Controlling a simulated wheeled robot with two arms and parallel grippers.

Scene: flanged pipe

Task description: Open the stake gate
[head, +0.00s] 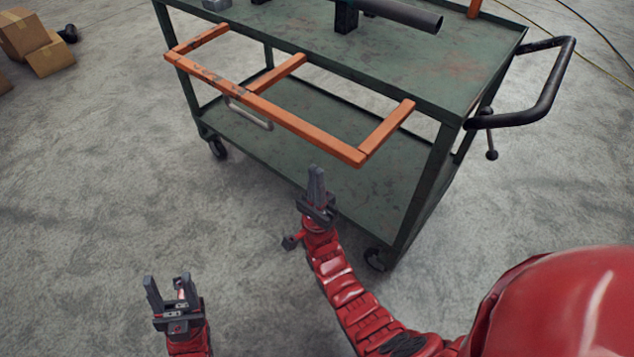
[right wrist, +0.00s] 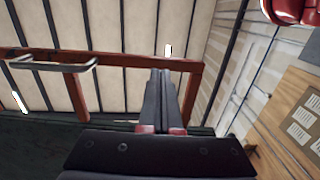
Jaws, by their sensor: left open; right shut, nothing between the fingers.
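The stake gate (head: 270,112) is an orange frame with a long bar and three short stakes. It juts out from the near edge of the green cart; its exact tilt is hard to tell. A metal handle (head: 248,114) is on the long bar, left of its middle. My right gripper (head: 316,170) is shut and empty, just below the bar's right part in the head view, with a visible gap. In the right wrist view, its fingers (right wrist: 162,75) overlap the gate bar (right wrist: 130,60); the handle (right wrist: 50,66) is left. My left gripper (head: 169,280) is open and empty, low left.
The green cart (head: 460,75) has a lower shelf (head: 350,195) and a black push handle (head: 545,95) at the right. A dark pipe (head: 400,14) lies on top. Cardboard boxes (head: 45,55) stand far left. The floor around my left gripper is clear.

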